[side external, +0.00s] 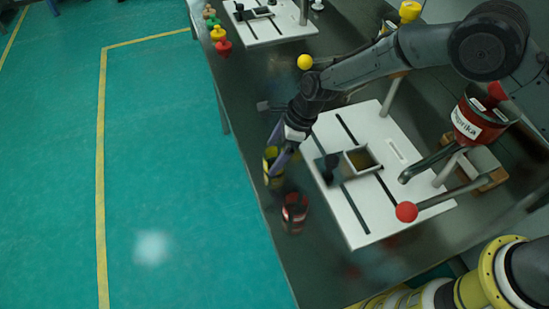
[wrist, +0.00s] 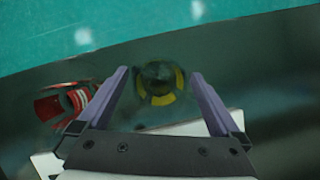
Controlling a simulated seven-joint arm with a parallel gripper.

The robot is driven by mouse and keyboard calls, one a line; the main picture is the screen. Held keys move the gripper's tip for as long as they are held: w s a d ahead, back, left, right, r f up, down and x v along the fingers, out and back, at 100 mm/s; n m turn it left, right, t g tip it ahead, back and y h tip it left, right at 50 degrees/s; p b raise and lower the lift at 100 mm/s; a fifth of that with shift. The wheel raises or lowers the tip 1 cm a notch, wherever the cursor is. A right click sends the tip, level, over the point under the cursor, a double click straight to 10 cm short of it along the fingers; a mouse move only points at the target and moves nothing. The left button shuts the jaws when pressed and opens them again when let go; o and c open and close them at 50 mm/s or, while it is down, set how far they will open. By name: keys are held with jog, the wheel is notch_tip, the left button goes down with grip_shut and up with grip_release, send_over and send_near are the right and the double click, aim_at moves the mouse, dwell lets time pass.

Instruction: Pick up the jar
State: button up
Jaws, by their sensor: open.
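A dark jar with yellow bands (side external: 272,166) stands near the edge of the dark table. In the wrist view the yellow-banded jar (wrist: 158,86) shows between and just beyond the fingertips. A dark jar with red bands (side external: 294,212) stands nearer the camera; it also shows in the wrist view (wrist: 66,101), outside the left finger. My gripper (side external: 275,150) is open, pointing down at the yellow-banded jar, with its purple fingers on either side of it. In the wrist view my gripper (wrist: 159,72) holds nothing. I cannot tell whether the fingers touch the jar.
A white slotted board (side external: 345,215) with a small square box (side external: 360,162) lies right of the jars. A red ball-ended lever (side external: 406,212) and a red labelled container (side external: 475,122) stand farther right. The table's left edge is close to both jars.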

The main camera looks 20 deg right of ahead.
jog(key=shift+a+f, duration=0.1)
jog(key=shift+f, duration=0.1)
jog(key=c, duration=1.4)
jog(key=shift+r, duration=0.15)
